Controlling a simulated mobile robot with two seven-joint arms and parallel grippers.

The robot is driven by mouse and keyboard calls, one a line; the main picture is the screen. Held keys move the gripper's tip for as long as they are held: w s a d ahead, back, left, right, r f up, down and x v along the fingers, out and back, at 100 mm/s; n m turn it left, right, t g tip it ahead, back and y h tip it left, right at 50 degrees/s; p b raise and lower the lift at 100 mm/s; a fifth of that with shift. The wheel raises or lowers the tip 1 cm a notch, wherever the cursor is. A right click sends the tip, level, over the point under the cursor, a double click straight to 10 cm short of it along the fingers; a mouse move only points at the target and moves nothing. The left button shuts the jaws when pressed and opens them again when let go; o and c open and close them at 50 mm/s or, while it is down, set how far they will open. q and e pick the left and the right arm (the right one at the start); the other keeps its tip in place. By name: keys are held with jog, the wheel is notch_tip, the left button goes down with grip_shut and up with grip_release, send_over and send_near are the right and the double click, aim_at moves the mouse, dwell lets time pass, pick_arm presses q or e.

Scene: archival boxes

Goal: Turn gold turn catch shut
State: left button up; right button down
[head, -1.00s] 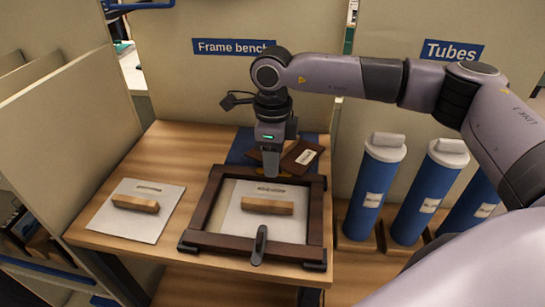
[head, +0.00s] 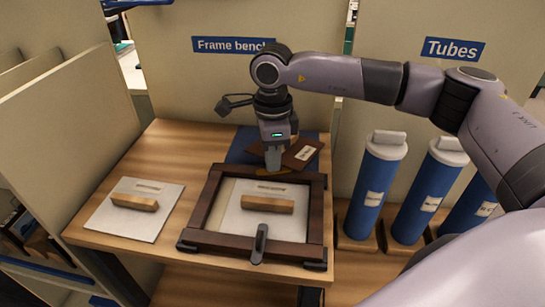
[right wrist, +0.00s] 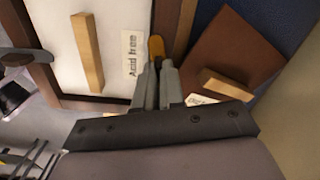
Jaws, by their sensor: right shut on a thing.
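The gold turn catch (head: 286,176) sits on the far rail of the dark wooden frame (head: 194,217) in the head view. In the right wrist view the gold catch (right wrist: 156,46) shows as a rounded gold end at the fingertips. My right gripper (head: 273,170) points down at it, shut on it; the fingers (right wrist: 157,72) hide part of it, so its exact angle is hard to tell. A dark grey catch (head: 260,243) sits on the frame's near rail, pointing across it. My left gripper is not in view.
A wooden block (head: 267,204) lies on the white panel inside the frame. A white board with another block (head: 135,202) lies to the left. Brown folders (head: 302,154) lie on a blue mat behind the frame. Blue tubes (head: 375,185) stand at the right.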

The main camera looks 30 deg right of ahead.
jog(key=n, duration=0.3)
jog(key=shift+n+b, duration=0.4)
jog(key=n, duration=0.3)
jog(key=shift+s+n+b, duration=0.1)
jog(key=shift+n+b, duration=0.2)
jog(key=shift+b, duration=0.05)
jog(key=n, duration=0.3)
jog(key=shift+n+b, duration=0.3)
jog(key=shift+s+n+b, duration=0.1)
jog(key=shift+n+b, duration=0.2)
jog(key=shift+n, duration=1.5)
jog(key=c, duration=1.2)
grip_release()
jog(key=shift+c, duration=0.2)
